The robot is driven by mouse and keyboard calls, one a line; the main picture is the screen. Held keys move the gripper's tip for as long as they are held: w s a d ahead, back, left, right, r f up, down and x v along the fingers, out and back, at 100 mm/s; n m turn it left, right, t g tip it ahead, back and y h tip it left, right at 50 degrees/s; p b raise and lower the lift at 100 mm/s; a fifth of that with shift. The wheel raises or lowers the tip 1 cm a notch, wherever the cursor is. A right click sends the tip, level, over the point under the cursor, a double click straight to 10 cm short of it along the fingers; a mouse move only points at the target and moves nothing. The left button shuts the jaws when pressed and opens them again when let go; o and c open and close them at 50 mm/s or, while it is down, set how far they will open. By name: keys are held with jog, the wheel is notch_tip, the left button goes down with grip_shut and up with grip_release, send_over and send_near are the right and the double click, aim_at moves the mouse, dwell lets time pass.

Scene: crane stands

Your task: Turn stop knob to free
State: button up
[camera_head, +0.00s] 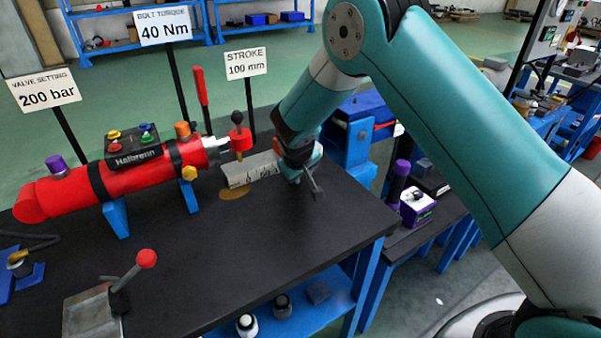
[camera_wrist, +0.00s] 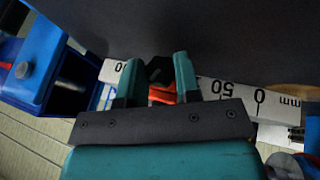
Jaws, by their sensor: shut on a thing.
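The stop knob (camera_wrist: 160,69) is a dark, faceted knob in the wrist view, above an orange-red block (camera_wrist: 162,96) by the white scale. My gripper (camera_wrist: 158,78) has its two teal fingers on either side of the knob and is shut on it. In the head view my gripper (camera_head: 298,172) is low over the right end of the scale (camera_head: 240,173), and it hides the knob there. I cannot read the knob's turn setting.
A red cylinder (camera_head: 60,194) with coloured caps lies left on the black bench (camera_head: 190,255). Its rod end has a red block (camera_head: 240,139) with a black-topped lever. A red-ball lever (camera_head: 146,259) stands at the front. A blue vise-like unit (camera_head: 349,142) is close behind my gripper.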

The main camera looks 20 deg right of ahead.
jog(key=o, duration=0.9)
jog(key=b+v, duration=0.1)
jog(key=v, duration=1.6)
jog(key=shift+s+a+r, duration=0.1)
jog(key=shift+s+r, duration=0.05)
jog(key=shift+s, duration=0.05)
